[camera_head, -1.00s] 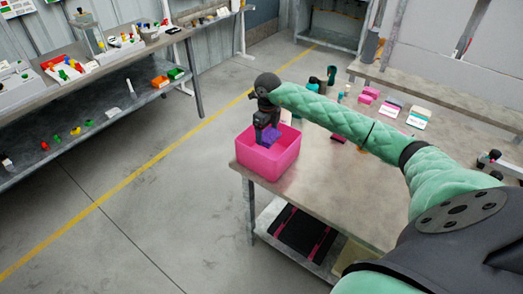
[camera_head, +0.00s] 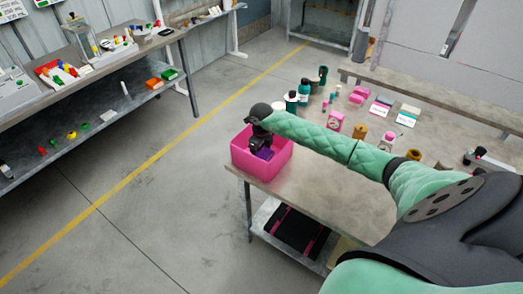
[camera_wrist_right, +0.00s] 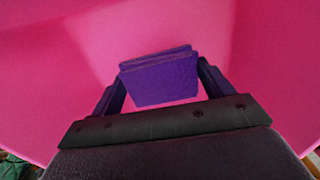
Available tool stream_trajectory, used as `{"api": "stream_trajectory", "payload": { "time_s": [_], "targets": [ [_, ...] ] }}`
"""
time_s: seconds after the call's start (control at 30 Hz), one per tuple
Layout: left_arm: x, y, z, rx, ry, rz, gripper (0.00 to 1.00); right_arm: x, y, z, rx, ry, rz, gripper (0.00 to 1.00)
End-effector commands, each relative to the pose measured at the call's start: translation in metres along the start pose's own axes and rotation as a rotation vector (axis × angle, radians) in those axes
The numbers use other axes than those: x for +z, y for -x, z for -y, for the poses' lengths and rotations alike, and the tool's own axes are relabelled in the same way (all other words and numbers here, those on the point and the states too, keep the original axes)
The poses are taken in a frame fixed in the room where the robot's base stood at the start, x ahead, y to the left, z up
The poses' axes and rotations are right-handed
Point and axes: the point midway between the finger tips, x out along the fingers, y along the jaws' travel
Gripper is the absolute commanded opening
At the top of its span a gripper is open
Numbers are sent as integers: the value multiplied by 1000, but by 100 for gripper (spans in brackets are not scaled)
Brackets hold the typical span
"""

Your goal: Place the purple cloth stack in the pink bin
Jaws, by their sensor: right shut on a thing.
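The pink bin (camera_head: 262,170) stands on the near left corner of the workbench. My right gripper (camera_head: 260,147) reaches down inside the bin. It is shut on the purple cloth stack (camera_head: 264,154), which is inside the bin's walls. In the right wrist view the purple cloth stack (camera_wrist_right: 160,80) sits between the two fingers of the right gripper (camera_wrist_right: 162,85), with pink bin walls (camera_wrist_right: 60,75) all around. I cannot tell whether the stack touches the bin's floor. My left gripper is not in view.
The workbench (camera_head: 320,185) holds bottles (camera_head: 304,90), pink stacks (camera_head: 358,95) and other small items behind my right arm. A black item with pink strips (camera_head: 298,230) lies on its lower shelf. Another bench (camera_head: 100,75) with small parts stands at left. Open floor lies between them.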

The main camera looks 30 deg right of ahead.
Motion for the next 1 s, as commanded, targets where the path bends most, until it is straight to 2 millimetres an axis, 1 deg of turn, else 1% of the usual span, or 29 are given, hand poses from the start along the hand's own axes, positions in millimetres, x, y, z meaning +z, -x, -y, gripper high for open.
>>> {"api": "stream_trajectory", "payload": {
  "time_s": [0.13,0.47,0.5,0.57,0.6,0.93,1.0],
  "targets": [
    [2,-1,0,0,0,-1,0,0,-3,0,0,-1,0,58],
    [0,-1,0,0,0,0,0,0,-5,0,0,0,0,58],
    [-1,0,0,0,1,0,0,0,-5,0,0,-1,0,85],
    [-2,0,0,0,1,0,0,0,-5,0,0,-1,0,97],
    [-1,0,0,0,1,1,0,0,-5,0,0,-1,0,100],
    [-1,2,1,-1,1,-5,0,0,-2,0,0,-1,0,100],
    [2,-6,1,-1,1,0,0,0,1,1,-1,0,2,100]
  ]
}}
